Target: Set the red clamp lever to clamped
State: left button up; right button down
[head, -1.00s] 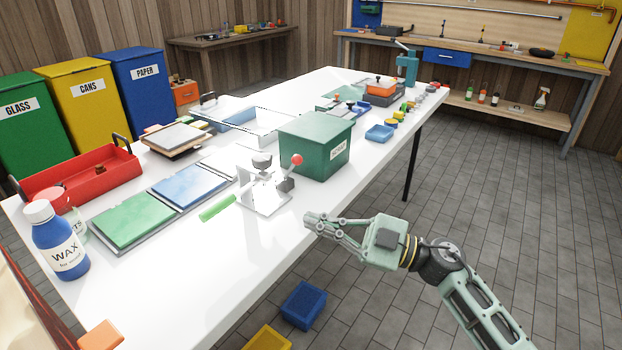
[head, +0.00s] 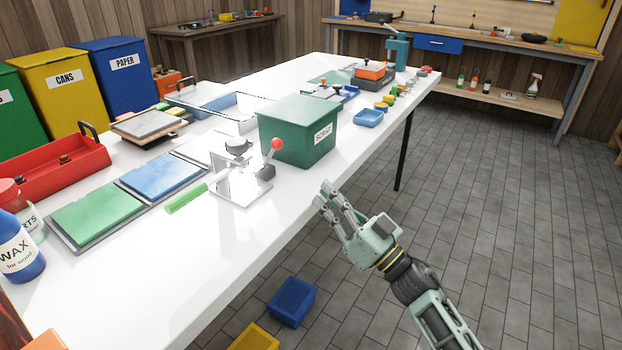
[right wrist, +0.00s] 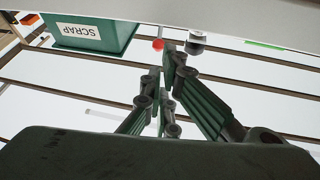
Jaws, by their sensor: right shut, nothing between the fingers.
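The clamp (head: 237,178) stands on the white bench in front of the green scrap box. Its lever (head: 271,159) has a red ball knob (head: 278,144) and tilts up toward the right. In the right wrist view the red knob (right wrist: 158,45) shows small, just beyond the fingertips, beside a dark cylinder on the clamp (right wrist: 195,42). My right gripper (head: 325,196) is shut and empty, off the bench's front edge, to the right of and apart from the clamp. My left gripper is not in view.
The green scrap box (head: 300,132) stands close behind the lever. Green (head: 97,211) and blue (head: 161,176) panels lie left of the clamp. A blue wax bottle (head: 20,250) stands at the left front. The bench strip before the clamp is clear. A blue bin (head: 292,301) sits on the floor.

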jog(key=b, duration=0.1)
send_near(279, 148)
jog(key=x, duration=0.2)
jog(key=shift+w+a+r, duration=0.1)
jog(key=shift+w+a, duration=0.15)
jog(key=shift+w, duration=0.05)
jog(key=x, duration=0.2)
jog(key=shift+w+a+r+b, duration=0.1)
jog(key=shift+w+a+b, duration=0.1)
jog(key=shift+b, duration=0.2)
jog(key=shift+w+a+r, duration=0.25)
jog(key=shift+w+a, duration=0.15)
jog(key=shift+w, duration=0.05)
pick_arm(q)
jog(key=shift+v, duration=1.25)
pick_arm(e)
jog(key=shift+w+a+r, duration=0.1)
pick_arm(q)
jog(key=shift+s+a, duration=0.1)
